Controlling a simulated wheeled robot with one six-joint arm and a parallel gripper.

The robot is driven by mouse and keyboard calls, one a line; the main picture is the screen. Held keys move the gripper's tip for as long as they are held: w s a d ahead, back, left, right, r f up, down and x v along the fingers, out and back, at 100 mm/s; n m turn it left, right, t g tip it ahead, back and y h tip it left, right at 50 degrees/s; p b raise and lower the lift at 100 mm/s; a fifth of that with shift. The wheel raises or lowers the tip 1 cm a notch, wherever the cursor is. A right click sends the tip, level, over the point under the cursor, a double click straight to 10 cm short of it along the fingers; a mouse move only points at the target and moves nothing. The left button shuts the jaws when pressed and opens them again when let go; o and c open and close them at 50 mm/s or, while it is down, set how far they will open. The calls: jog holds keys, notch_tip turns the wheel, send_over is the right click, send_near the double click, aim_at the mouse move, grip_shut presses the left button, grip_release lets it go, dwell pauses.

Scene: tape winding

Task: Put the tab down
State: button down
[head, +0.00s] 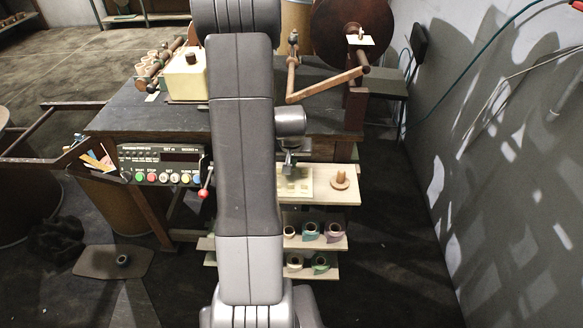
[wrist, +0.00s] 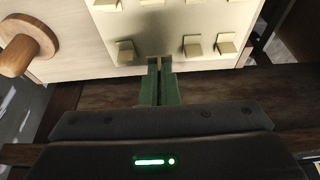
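A pale board (wrist: 185,22) with several small tan tabs (wrist: 193,47) standing on it fills the top of the wrist view. In the head view the board (head: 306,183) lies on the light wooden shelf. My gripper (wrist: 157,64) has green fingers close together at the board's near edge, in line with the near row of tabs. A thin tan tab (wrist: 158,61) shows between the fingertips, with most of it hidden. I cannot tell whether it touches the board. In the head view my gripper (head: 288,172) is small and partly hidden by my arm.
A round wooden knob on a disc (wrist: 28,45) stands left of the board in the wrist view. The shelf (head: 347,196) sits below the dark bench (head: 120,118). Tape rolls (head: 310,229) fill lower shelves. A button panel (head: 160,165) is at left.

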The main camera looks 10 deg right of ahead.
jog(key=shift+f, duration=1.1)
jog(key=shift+f+b, duration=0.25)
jog(key=shift+b, duration=0.05)
jog(key=c, duration=1.7)
grip_release()
jog(key=shift+r, duration=0.1)
jog(key=shift+r+p, duration=0.3)
jog(key=shift+r, duration=0.2)
jog(key=p+v, duration=0.1)
jog(key=v, duration=1)
jog(key=shift+s+r, duration=0.15)
